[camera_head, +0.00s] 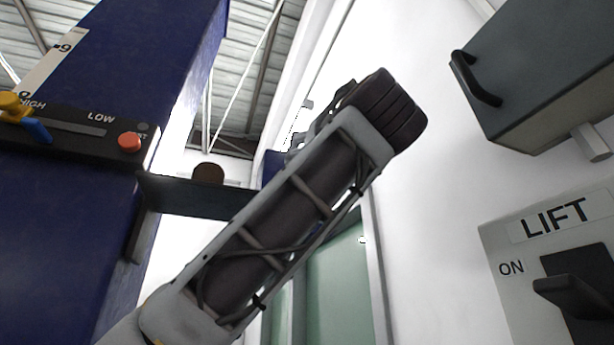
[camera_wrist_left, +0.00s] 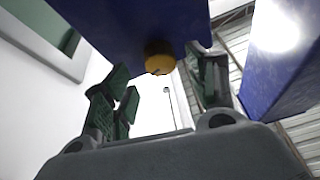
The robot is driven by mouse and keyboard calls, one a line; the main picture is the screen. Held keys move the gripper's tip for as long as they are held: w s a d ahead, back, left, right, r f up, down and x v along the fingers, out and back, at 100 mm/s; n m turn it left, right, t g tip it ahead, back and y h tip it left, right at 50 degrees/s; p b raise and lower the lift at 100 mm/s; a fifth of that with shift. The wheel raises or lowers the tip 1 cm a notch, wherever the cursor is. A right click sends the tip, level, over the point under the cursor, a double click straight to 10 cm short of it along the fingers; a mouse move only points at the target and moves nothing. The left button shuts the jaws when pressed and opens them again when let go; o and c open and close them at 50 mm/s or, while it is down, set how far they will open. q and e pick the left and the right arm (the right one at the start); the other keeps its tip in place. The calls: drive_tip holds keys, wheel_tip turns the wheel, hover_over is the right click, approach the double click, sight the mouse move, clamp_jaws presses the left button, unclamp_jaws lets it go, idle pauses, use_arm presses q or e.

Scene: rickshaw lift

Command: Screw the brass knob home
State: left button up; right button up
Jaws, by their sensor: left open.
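The brass knob (camera_wrist_left: 160,63) shows in the left wrist view as a round, yellow-orange end against a dark blue surface. My left gripper (camera_wrist_left: 163,78) is open, with green-padded fingers to either side of the knob's line. I see no contact, and I cannot tell how far off the knob is. In the head view my left arm rises from the lower left across the middle, and its fingers cannot be made out. A small yellow piece (camera_head: 11,104) sits at the left edge by a blue lever; I cannot tell if it is the same knob. My right gripper is not in view.
A blue column (camera_head: 140,75) stands at left, with a HIGH/LOW slider panel and a red button (camera_head: 130,142). A dark bracket (camera_head: 185,195) carries a brown disc (camera_head: 208,174). A handled grey box (camera_head: 545,75) and a LIFT switch panel (camera_head: 510,270) are at right.

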use_arm(q)
drive_tip(key=shift+p+x, duration=0.55)
drive_tip(key=shift+x, duration=1.1)
drive_tip(key=c, duration=1)
drive_tip(key=shift+c, duration=0.2)
drive_tip(key=shift+m+h+b, duration=0.3)
drive_tip(key=shift+m+h, duration=0.1)
drive_tip(key=shift+m, duration=0.3)
drive_tip(key=shift+a+m+h+b, duration=0.1)
drive_tip(key=shift+m+h+b, duration=0.15)
drive_tip(key=shift+m+h, duration=1.3)
drive_tip(key=shift+a+m+h+b, duration=0.2)
drive_tip(key=shift+m+h, duration=0.25)
drive_tip(key=shift+m, duration=2.4)
